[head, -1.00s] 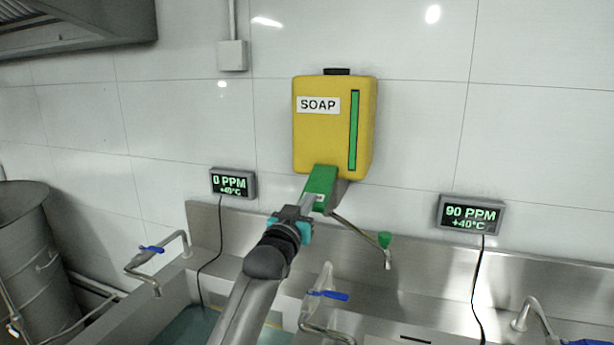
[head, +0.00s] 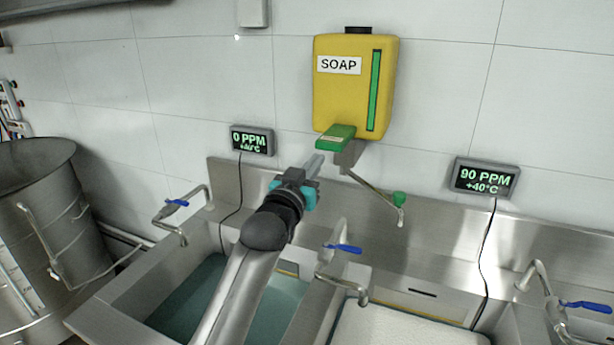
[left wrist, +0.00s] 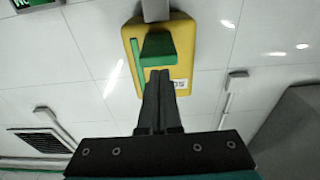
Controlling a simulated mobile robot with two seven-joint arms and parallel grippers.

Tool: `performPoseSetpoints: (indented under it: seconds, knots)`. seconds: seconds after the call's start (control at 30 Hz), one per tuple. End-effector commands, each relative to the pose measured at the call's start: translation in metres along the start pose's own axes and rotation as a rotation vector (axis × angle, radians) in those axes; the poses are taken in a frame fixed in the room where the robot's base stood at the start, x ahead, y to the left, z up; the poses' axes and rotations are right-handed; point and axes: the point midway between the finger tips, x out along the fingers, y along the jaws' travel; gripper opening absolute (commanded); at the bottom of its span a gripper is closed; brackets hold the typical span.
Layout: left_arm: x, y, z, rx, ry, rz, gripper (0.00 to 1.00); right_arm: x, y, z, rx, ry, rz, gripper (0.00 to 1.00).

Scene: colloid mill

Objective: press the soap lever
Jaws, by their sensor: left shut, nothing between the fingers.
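The yellow soap dispenser (head: 345,98) hangs on the tiled wall, with a "SOAP" label and a green strip. Its green soap lever (head: 335,136) juts out from the bottom, in a raised position. My left gripper (head: 316,160) is shut and empty, its fingertips just below and left of the lever in the head view. In the left wrist view, the lever (left wrist: 158,46) lies just beyond the closed fingertips (left wrist: 158,74), in front of the dispenser (left wrist: 183,60). I cannot tell whether they touch. My right gripper is in neither view.
A thin spout with a green tip (head: 398,200) runs below the dispenser. Displays read 0 PPM (head: 252,141) and 90 PPM (head: 485,178). Blue-handled taps (head: 343,248) stand along the steel sinks; the left basin holds water (head: 190,305). A metal barrel (head: 60,220) stands at left.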

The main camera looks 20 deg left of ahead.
Motion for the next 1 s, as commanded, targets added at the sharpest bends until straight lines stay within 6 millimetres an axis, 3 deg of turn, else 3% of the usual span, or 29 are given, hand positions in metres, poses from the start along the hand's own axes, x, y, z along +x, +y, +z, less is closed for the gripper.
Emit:
performPoseSetpoints:
  seconds: [0.1, 0.33, 1.0]
  knots:
    - [-0.017, 0.000, 0.002, 0.001, 0.000, 0.000, 0.00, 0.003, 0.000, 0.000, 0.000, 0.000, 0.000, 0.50]
    - [-0.037, 0.000, 0.002, 0.000, 0.001, -0.001, 0.00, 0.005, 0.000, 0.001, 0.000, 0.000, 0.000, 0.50]
    - [-0.041, 0.000, 0.001, 0.000, 0.002, 0.000, 0.00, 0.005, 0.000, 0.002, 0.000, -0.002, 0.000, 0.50]
